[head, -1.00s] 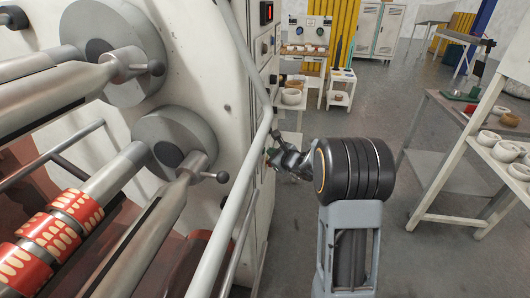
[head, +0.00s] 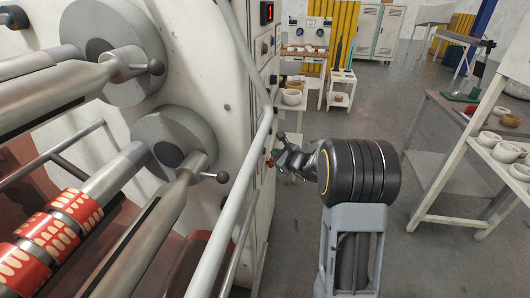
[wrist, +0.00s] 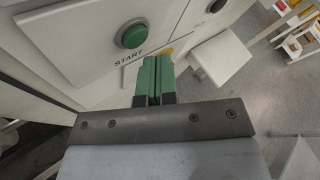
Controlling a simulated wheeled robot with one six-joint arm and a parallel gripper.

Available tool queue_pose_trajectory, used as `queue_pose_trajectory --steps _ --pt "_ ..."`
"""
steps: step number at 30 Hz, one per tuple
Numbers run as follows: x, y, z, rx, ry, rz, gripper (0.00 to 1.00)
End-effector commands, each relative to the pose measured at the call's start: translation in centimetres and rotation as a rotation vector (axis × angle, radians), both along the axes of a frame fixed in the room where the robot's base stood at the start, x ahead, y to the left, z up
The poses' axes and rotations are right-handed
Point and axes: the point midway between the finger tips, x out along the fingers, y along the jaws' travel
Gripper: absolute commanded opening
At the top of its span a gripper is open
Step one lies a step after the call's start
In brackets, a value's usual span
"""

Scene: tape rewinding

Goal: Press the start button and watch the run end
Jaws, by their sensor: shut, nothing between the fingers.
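The round green start button (wrist: 131,34) sits on a pale panel in the wrist view, with the word START (wrist: 130,56) below it. My gripper (wrist: 154,68) is shut and empty, its two green finger pads together. In the wrist view its tips lie below and slightly right of the button, apart from it. In the head view my gripper (head: 278,153) is beside the machine's panel side. The white rewinding machine (head: 218,75) carries a small display (head: 267,12) with a lit red figure. The start button cannot be made out in the head view.
A grey rail (head: 228,205) runs down the machine's front. Shafts with red patterned rolls (head: 46,233) lie at the left. A white shelf (head: 483,150) with bowls stands at the right. The floor between is clear.

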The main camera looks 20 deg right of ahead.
Motion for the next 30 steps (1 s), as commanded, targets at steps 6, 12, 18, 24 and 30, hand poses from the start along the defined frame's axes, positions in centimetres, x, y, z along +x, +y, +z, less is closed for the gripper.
queue_pose_trajectory --steps 6,12,18,24,30 --pt "-0.1 -0.3 0.0 -0.001 0.000 -0.001 0.00" --pt "-1.0 -1.8 0.0 -0.001 -0.001 -0.003 0.00" --pt "-1.9 -3.4 0.0 0.000 0.000 -0.003 0.00" --pt "-2.4 -4.3 0.0 -0.001 0.000 -0.001 0.00" --pt "-2.5 -4.4 0.0 0.000 0.000 0.000 0.00"
